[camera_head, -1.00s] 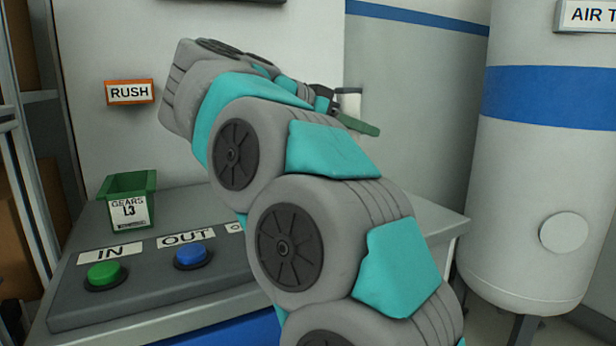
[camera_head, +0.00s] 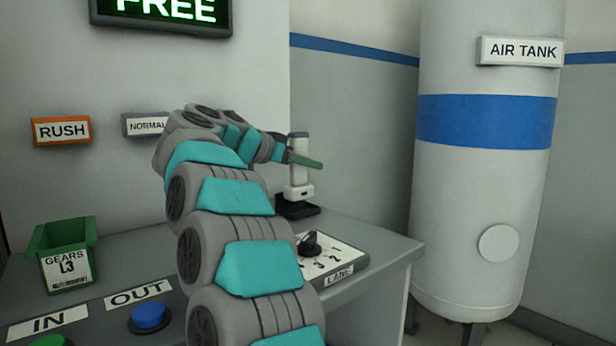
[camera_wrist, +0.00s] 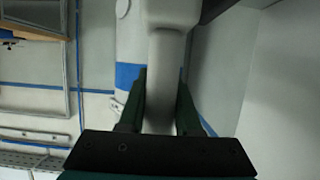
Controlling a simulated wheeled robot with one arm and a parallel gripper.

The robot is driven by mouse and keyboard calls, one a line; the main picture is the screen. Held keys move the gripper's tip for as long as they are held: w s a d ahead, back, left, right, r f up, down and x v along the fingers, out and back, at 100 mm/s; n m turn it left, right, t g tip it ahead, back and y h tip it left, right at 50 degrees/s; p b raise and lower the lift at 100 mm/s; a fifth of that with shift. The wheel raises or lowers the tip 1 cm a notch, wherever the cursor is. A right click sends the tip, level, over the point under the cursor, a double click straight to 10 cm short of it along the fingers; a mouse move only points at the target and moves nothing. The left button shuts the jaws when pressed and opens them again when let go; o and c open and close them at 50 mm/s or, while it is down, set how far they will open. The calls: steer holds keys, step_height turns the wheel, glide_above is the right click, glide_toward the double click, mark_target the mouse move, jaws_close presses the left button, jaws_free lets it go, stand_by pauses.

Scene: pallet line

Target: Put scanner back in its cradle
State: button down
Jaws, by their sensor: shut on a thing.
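The scanner (camera_head: 299,172) is a pale grey-white device with a dark top end, standing roughly upright at the back of the grey console. My gripper (camera_head: 304,160) has green fingers and is shut on the scanner's handle. In the wrist view the pale scanner (camera_wrist: 163,75) lies between the two fingers (camera_wrist: 161,105). The black cradle (camera_head: 298,210) is directly under the scanner's wider lower end. I cannot tell whether the scanner rests in it or is just above it. My arm hides part of the console left of the cradle.
A lane selector panel (camera_head: 333,262) with a black knob (camera_head: 309,244) is in front of the cradle. A green gears bin (camera_head: 66,250) and a blue OUT button (camera_head: 149,317) are at left. A white air tank (camera_head: 485,170) stands right of the console, beyond its edge.

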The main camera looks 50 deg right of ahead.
mark_target(307, 176)
steer(key=shift+w+d+f, duration=0.1)
steer(key=shift+d+f, duration=0.05)
steer(key=shift+f, duration=0.45)
steer(key=shift+w+d+f, duration=0.1)
steer(key=shift+d+f, duration=0.1)
steer(key=shift+f, duration=0.4)
steer(key=shift+w+d+f, duration=0.1)
steer(key=shift+d+f, duration=0.05)
steer(key=shift+f, duration=0.45)
steer(key=shift+f, duration=0.1)
steer(key=c, duration=0.6)
jaws_free()
steer(key=shift+a+r, duration=0.15)
steer(key=shift+r, duration=0.05)
steer(key=v, duration=1.1)
steer(key=shift+a+r, duration=0.15)
steer(key=shift+a, duration=0.15)
